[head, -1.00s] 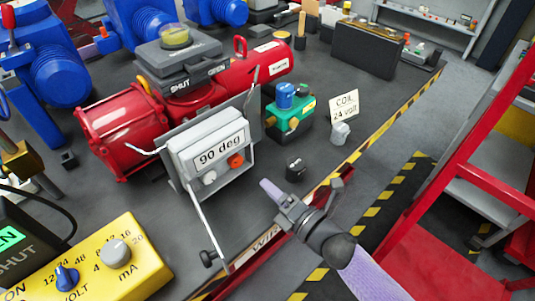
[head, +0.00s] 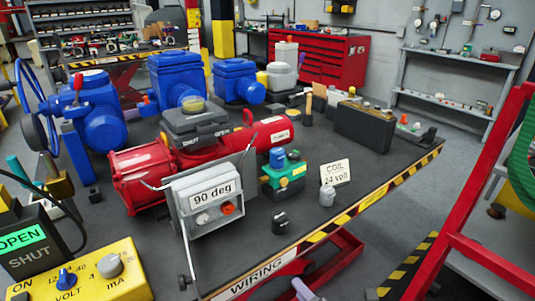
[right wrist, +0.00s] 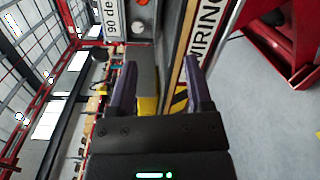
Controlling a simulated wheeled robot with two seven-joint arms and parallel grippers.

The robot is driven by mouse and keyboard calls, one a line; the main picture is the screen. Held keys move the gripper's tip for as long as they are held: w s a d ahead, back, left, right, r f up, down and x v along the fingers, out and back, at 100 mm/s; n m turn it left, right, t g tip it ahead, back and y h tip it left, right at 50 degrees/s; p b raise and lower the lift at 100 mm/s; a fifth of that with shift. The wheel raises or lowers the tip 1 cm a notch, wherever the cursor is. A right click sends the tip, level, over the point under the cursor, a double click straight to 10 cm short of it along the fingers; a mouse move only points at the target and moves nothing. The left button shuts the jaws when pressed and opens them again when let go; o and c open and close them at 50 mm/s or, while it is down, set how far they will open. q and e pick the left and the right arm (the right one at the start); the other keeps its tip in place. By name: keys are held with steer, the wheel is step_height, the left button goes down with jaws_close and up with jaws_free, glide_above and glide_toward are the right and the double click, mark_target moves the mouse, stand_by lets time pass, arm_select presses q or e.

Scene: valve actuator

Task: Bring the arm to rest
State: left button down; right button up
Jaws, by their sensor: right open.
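My right gripper (head: 304,291) shows only as a purple fingertip at the bottom edge of the head view, just off the table's front edge by the WIRING label. In the right wrist view my right gripper (right wrist: 160,78) has its two purple fingers wide apart with nothing between them. The red actuator (head: 140,181) with its grey "90 deg" box (head: 211,199) stands on the dark table (head: 125,235), apart from the gripper. The rest of the right arm is out of the head view. My left gripper is in neither view.
A small black part (head: 280,222), a green and blue solenoid (head: 284,177) and a COIL sign (head: 336,172) stand near the front edge. A yellow meter box (head: 100,275) is at lower left. A red frame (head: 460,210) rises at right.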

steer(key=s+d+f+m+g+h, duration=0.35)
steer(key=s+f+m, duration=0.35)
steer(key=f, duration=0.4)
steer(key=s+d+f+m+g+h, duration=0.3)
steer(key=s+d+f+m+h, duration=0.15)
steer(key=s+f+m, duration=0.5)
steer(key=s+d+f+m+g, duration=0.1)
steer(key=s+f+m+g, duration=0.3)
steer(key=s, duration=0.6)
steer(key=s+d+f+m+g+h, duration=0.1)
steer(key=s+f+m+g, duration=0.2)
steer(key=s+f, duration=0.3)
steer(key=s+m, duration=0.1)
steer(key=s, duration=0.4)
steer(key=shift+d+g+h, duration=0.3)
steer(key=shift+d+g, duration=0.05)
steer(key=shift+d, duration=0.05)
